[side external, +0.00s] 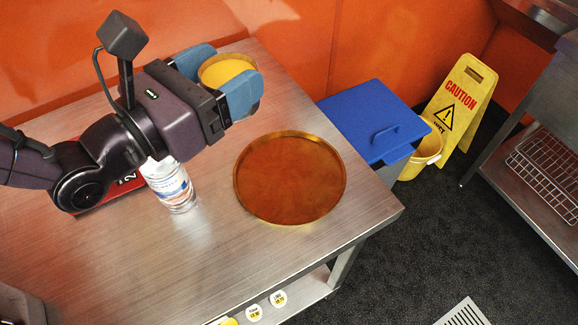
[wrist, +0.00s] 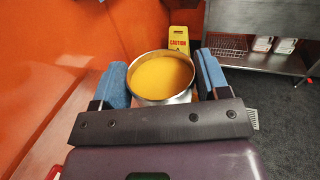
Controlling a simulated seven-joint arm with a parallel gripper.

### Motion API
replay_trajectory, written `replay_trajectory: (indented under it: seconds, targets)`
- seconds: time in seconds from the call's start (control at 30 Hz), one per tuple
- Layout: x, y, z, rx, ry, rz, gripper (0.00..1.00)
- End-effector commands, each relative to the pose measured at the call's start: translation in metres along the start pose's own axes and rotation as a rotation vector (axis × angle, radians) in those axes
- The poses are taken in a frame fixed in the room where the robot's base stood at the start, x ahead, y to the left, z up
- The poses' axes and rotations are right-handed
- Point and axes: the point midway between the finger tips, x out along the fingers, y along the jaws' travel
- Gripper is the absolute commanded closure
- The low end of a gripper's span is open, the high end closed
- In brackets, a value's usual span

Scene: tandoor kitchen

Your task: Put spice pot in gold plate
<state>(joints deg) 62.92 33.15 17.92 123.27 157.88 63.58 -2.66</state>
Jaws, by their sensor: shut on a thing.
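The spice pot (side external: 226,70) is a round metal pot with yellow-orange contents. My gripper (side external: 232,84) is shut on it, with a blue finger on each side. The pot is held upright above the steel table, behind and left of the gold plate in the side view. In the wrist view the pot (wrist: 161,76) sits between the two blue fingers of my gripper (wrist: 162,82). The gold plate (side external: 290,178) is a round, shallow dish with a raised rim, lying empty near the table's right end. The wrist view does not clearly show the plate.
A clear bottle with a label (side external: 171,186) stands on the table (side external: 150,260) beneath my arm. A red object (side external: 108,192) lies partly hidden beside it. An orange wall (side external: 120,55) runs along the back. A blue-lidded bin (side external: 374,120) and yellow caution sign (side external: 462,100) stand beyond the table.

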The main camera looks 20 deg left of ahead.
Motion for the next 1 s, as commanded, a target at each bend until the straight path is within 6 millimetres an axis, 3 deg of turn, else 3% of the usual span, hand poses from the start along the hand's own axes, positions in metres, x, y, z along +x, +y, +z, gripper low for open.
replay_trajectory:
  seconds: [0.4,0.67,0.77,1.0]
  targets:
    - [0.000,0.008,-0.078,0.006,0.007,0.012,0.56]
    - [0.002,0.009,-0.109,0.003,0.002,0.014,0.56]
    - [0.015,0.007,-0.116,0.002,-0.001,0.013,0.56]
    - [0.065,-0.003,-0.140,0.002,0.000,0.013,0.56]
